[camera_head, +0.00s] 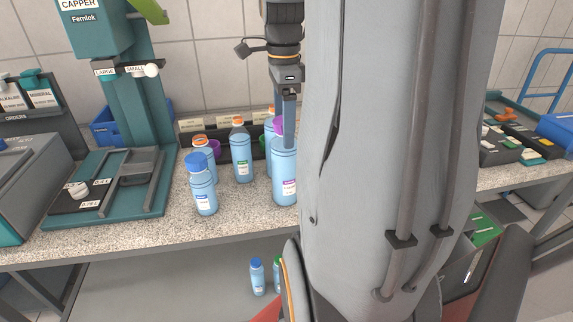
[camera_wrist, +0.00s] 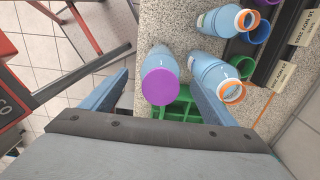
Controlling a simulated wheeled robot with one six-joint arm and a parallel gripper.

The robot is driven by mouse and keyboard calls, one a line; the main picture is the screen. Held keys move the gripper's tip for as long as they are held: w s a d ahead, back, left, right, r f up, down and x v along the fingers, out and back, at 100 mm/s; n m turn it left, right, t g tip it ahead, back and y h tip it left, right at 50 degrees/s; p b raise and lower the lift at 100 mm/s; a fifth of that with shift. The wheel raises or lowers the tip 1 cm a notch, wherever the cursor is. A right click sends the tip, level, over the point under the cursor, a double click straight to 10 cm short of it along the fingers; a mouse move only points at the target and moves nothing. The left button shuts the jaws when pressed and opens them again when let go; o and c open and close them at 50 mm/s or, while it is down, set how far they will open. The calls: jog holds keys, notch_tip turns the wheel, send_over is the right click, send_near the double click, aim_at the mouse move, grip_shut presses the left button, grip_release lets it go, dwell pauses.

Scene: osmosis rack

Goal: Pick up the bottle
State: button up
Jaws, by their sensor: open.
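Several blue bottles stand on the speckled counter. The one nearest my gripper has a purple cap and a white label; this purple-capped bottle (camera_head: 284,180) is upright in the head view, its top partly hidden by a finger. In the wrist view the purple-capped bottle (camera_wrist: 160,86) lies between the two blue-grey fingers, with gaps on both sides. My gripper (camera_head: 289,122) is open and points down at the bottle's top; it also shows in the wrist view (camera_wrist: 158,78). Contact with the bottle cannot be made out.
A blue-capped bottle (camera_head: 202,190) and an orange-capped bottle (camera_head: 241,155) stand to the left. Another orange-capped bottle (camera_wrist: 215,77) is close beside the right finger. A teal capper (camera_head: 130,100) stands at left. Two bottles (camera_head: 257,278) are on the lower shelf.

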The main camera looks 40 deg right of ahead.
aim_at(285, 165)
jog(key=shift+d+f, duration=0.15)
notch_tip(285, 165, down, 7)
jog(key=p, duration=0.2)
jog(key=shift+f, duration=0.15)
grip_shut()
dwell(0.4)
